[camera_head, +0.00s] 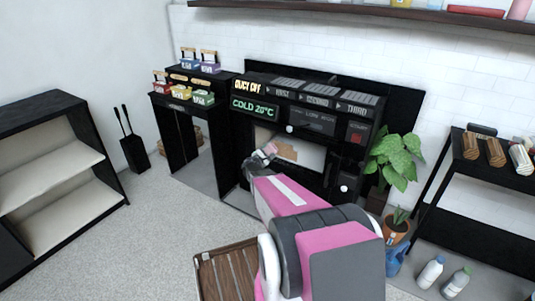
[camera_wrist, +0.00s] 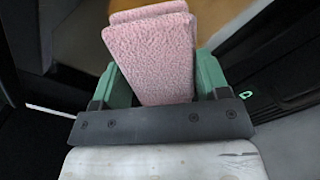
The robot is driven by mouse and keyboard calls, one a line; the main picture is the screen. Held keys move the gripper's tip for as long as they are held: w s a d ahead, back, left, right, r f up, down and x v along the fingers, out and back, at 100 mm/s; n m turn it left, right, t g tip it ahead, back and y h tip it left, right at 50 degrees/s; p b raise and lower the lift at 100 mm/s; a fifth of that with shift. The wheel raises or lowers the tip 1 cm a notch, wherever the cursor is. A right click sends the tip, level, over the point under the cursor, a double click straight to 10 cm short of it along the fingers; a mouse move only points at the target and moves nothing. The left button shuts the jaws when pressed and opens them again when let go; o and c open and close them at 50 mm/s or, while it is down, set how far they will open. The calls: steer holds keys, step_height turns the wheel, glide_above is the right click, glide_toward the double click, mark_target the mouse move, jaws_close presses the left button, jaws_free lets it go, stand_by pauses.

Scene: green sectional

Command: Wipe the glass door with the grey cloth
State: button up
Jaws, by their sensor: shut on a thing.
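My gripper (camera_head: 261,157) reaches to the front of a black appliance (camera_head: 240,125) in the head view. In the wrist view its green fingers (camera_wrist: 158,78) are shut on a pink, rough-textured cloth or pad (camera_wrist: 155,50), folded or stacked in layers. The pink piece shows small in the head view (camera_head: 271,148). It looks pink, not grey. Behind my gripper is a pale window-like area (camera_head: 312,157) in the appliance front, with a tan shape in it. I cannot tell whether this is glass, or whether the pink piece touches it.
A potted plant (camera_head: 396,157) stands right of the appliance. Bottles (camera_head: 430,272) and a blue can (camera_head: 395,260) are on the floor at right. A black shelf (camera_head: 60,165) stands at left. A slatted wooden piece (camera_head: 225,272) lies near my arm.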

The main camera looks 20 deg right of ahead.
mark_target(298, 157)
steer(key=shift+x, duration=0.95)
stand_by(0.3)
steer(key=shift+s+d, duration=0.45)
steer(key=shift+s, duration=0.25)
steer(key=shift+s+d, duration=0.45)
steer(key=shift+s, duration=0.25)
steer(key=shift+s+d, duration=1.65)
steer(key=shift+s, duration=0.3)
steer(key=shift+s+d, duration=1.7)
steer(key=shift+s, duration=0.25)
steer(key=shift+s+d, duration=0.45)
steer(key=shift+s, duration=0.25)
steer(key=shift+s+d, duration=0.5)
steer(key=shift+s, duration=0.2)
steer(key=shift+w+a, duration=0.1)
steer(key=shift+w, duration=0.05)
